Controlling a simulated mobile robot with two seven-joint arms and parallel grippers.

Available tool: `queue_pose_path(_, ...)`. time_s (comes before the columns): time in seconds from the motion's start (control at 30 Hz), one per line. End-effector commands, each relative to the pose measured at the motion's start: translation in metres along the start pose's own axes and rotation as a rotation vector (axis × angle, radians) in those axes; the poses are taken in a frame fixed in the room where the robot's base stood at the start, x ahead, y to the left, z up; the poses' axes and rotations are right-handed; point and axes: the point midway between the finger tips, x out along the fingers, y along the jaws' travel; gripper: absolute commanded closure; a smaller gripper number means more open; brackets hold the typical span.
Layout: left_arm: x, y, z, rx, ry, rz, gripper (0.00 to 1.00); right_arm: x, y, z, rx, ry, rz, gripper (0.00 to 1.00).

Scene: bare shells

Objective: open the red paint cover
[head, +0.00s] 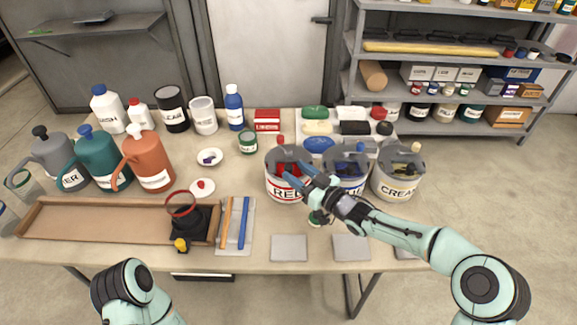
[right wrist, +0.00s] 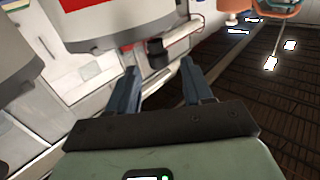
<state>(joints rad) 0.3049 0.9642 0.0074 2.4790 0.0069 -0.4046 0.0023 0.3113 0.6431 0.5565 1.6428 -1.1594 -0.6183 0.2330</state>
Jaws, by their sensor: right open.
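The red paint bucket (head: 284,190) is white with a red label and stands on the table, left of the blue and cream buckets. Its grey cover (head: 273,160) lies on top, with red showing near its middle. My right gripper (head: 294,174) is open in front of the right part of this bucket and hides some of its rim and label. In the right wrist view the open fingers (right wrist: 164,82) have nothing between them. A pale bucket with a red patch (right wrist: 120,22) hangs above them in that picture. My left gripper is outside the views; only part of my left arm shows.
The blue paint bucket (head: 351,184) and cream bucket (head: 397,183) stand close on the right. A small green jar (head: 248,141) is left of the red bucket. Grey square pads (head: 289,248) lie along the front edge. Sponges and blocks (head: 318,127) sit behind.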

Motion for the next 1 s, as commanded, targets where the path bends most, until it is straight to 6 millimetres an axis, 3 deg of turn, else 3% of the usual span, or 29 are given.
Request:
queue_pose_path(0.1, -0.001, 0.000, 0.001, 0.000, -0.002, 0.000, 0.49, 0.021, -0.001, 0.000, 0.001, 0.001, -0.001, 0.49)
queue_pose_path(0.23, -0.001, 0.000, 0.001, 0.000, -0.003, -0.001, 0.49, 0.033, 0.000, 0.000, 0.001, 0.000, 0.000, 0.49)
queue_pose_path(0.6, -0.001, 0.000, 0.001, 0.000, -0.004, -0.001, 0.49, 0.039, 0.000, 0.000, 0.001, -0.001, 0.001, 0.49)
queue_pose_path(0.63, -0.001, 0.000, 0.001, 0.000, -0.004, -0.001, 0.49, 0.039, 0.000, 0.000, 0.000, -0.001, 0.001, 0.53)
queue_pose_path(0.77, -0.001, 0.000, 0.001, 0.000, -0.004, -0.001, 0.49, 0.039, 0.000, 0.000, 0.000, -0.001, 0.001, 0.95)
queue_pose_path(0.8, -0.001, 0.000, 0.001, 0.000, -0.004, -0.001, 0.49, 0.039, 0.000, 0.000, 0.000, -0.001, 0.001, 1.00)
queue_pose_path(1.0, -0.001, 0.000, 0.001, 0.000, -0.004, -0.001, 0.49, 0.039, 0.000, 0.000, 0.000, -0.001, 0.001, 1.00)
